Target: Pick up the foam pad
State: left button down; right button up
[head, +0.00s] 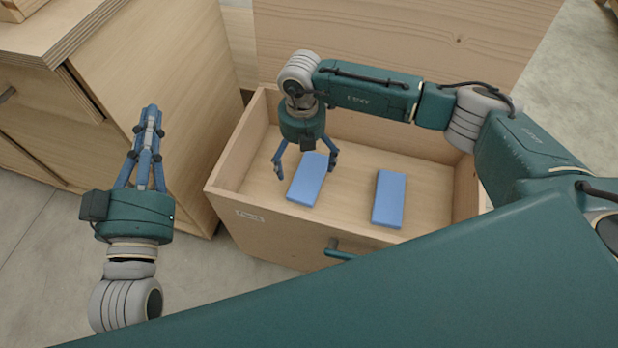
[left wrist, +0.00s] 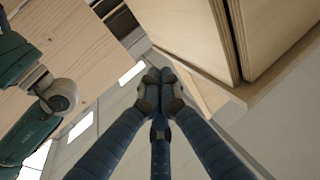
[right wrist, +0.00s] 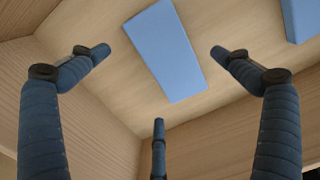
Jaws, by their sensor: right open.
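Two blue foam pads lie flat on the floor of an open wooden drawer (head: 237,160). The left pad (head: 306,186) is under and beside my right gripper (head: 306,166). The other pad (head: 388,198) lies apart to the right. In the right wrist view, the nearer pad (right wrist: 165,50) shows between the spread fingers, apart from them, and the other pad (right wrist: 301,18) is cut off at the upper right. My right gripper is open and empty, pointing down inside the drawer. My left gripper (head: 151,112) is shut and empty, outside the drawer at the left; its fingertips (left wrist: 160,90) meet in the left wrist view.
The drawer walls surround the pads, with a handle (head: 338,250) and a small label (head: 250,217) on the front. A wooden cabinet (head: 150,90) stands at the left. A tall wooden panel (head: 420,40) rises behind the drawer. Open floor shows at the lower left.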

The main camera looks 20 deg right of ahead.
aim_at(304, 174)
jog(key=shift+f, duration=0.35)
jog(key=f+b, duration=0.1)
jog(key=f, duration=0.1)
jog(key=f+b, duration=0.1)
jog(key=f, duration=0.1)
jog(key=shift+s+a+f, duration=0.1)
jog(key=shift+s+f, duration=0.1)
jog(key=shift+f, duration=0.15)
pick_arm(q)
jog(key=s+r+t+h, duration=0.2)
jog(key=s+r+t, duration=0.3)
jog(key=r, duration=0.5)
jog(key=shift+r+t, duration=0.35)
jog(key=shift+t, duration=0.15)
pick_arm(e)
jog(key=c, duration=0.9)
